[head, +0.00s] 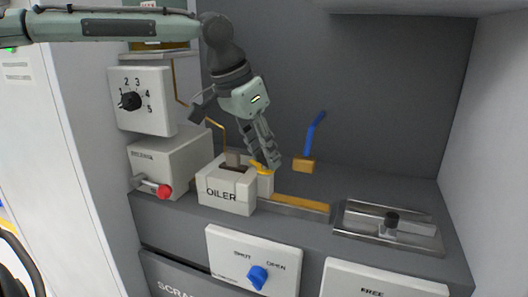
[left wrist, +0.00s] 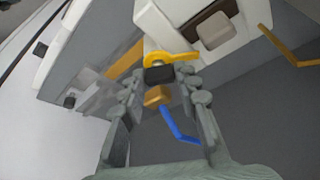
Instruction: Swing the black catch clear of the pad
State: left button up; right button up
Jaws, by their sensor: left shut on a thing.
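My left gripper (head: 268,160) reaches down to the right end of the white block marked OILER (head: 226,193). In the left wrist view its fingers (left wrist: 162,80) are closed on a small black piece, which I take to be the black catch (left wrist: 159,74). A yellow ring with a short arm (left wrist: 172,57) sits right against it; the yellow also shows in the head view (head: 261,169). A pale grey block, perhaps the pad (left wrist: 215,31), stands in a dark slot in the oiler. In the head view the fingers hide the black piece. My right gripper is in neither view.
An orange block with a blue lever (head: 312,136) stands behind the gripper. An orange-topped rail (head: 300,204) runs right to a metal plate with a black knob (head: 391,218). A box with a red knob (head: 163,190) is at the left. A bent orange rod rises behind the oiler.

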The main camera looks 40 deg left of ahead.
pick_arm(q)
jog(key=m+h, duration=0.1)
jog(key=m, duration=0.2)
jog(key=m+g+h, duration=0.1)
jog(key=m, duration=0.2)
jog(key=shift+w+a+m, duration=0.1)
jog(key=shift+a+m, duration=0.1)
jog(key=shift+m, duration=0.1)
jog(key=m+g, duration=0.1)
jog(key=m, duration=0.1)
jog(key=m+g+h, duration=0.1)
jog(key=m, duration=0.2)
jog(key=shift+w, duration=0.1)
jog(key=shift+m, duration=0.3)
jog(key=o, duration=1.2)
jog(key=shift+c, duration=0.2)
jog(key=v, duration=0.7)
jog(key=shift+a+r, duration=0.2)
jog(key=shift+r, duration=0.05)
